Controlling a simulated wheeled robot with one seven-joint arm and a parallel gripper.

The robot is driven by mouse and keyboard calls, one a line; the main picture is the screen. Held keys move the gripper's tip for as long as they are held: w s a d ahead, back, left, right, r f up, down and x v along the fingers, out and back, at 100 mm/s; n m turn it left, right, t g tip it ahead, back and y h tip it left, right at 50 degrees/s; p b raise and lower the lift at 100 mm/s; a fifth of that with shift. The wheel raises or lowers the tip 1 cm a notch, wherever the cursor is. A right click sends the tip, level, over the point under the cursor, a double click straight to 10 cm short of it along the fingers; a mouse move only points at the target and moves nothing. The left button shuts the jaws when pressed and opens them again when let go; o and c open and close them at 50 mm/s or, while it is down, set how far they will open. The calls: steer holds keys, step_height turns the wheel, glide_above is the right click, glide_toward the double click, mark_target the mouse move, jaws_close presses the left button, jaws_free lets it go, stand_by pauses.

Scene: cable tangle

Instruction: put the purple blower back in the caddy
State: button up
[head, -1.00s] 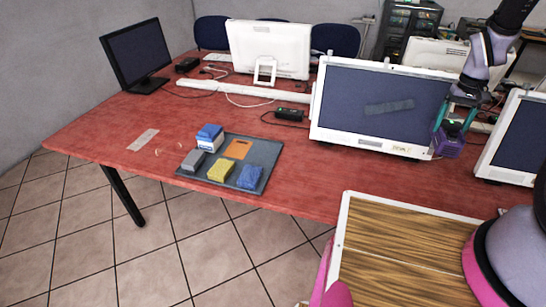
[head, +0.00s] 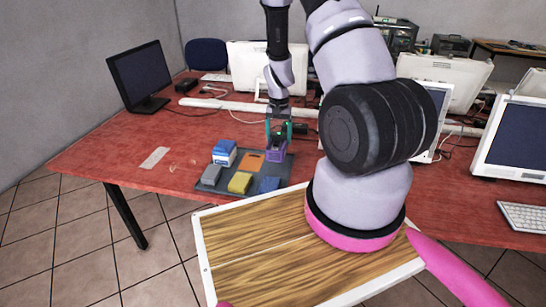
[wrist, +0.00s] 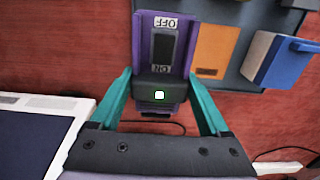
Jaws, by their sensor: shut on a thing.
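The purple blower (head: 277,153) is held between the teal fingers of my gripper (head: 279,130). In the wrist view the blower (wrist: 165,40) shows a dark switch marked OFF and ON, and the fingers (wrist: 160,98) press on both its sides. The flat dark grey caddy (head: 265,171) lies on the red table. In the head view the blower overlaps its back right part; I cannot tell how high above it is. In the wrist view the blower is beside an orange patch (wrist: 215,50) on the caddy (wrist: 232,82).
The caddy bears a blue-and-white box (head: 224,153), a grey block (head: 211,175), a yellow block (head: 240,183) and a blue block (head: 269,185), partly hidden by the wooden board (head: 260,250) in front. A white monitor (wrist: 40,135) stands close to the gripper's left in the wrist view.

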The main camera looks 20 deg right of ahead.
mark_target(278, 134)
step_height(278, 134, down, 3)
steer(key=shift+a+r, duration=0.1)
steer(key=shift+r, duration=0.1)
steer(key=shift+f, duration=1.8)
steer(key=shift+f, duration=0.1)
steer(key=o, duration=1)
steer(key=shift+o, duration=0.2)
step_height(278, 134, up, 12)
steer(key=shift+r, duration=0.2)
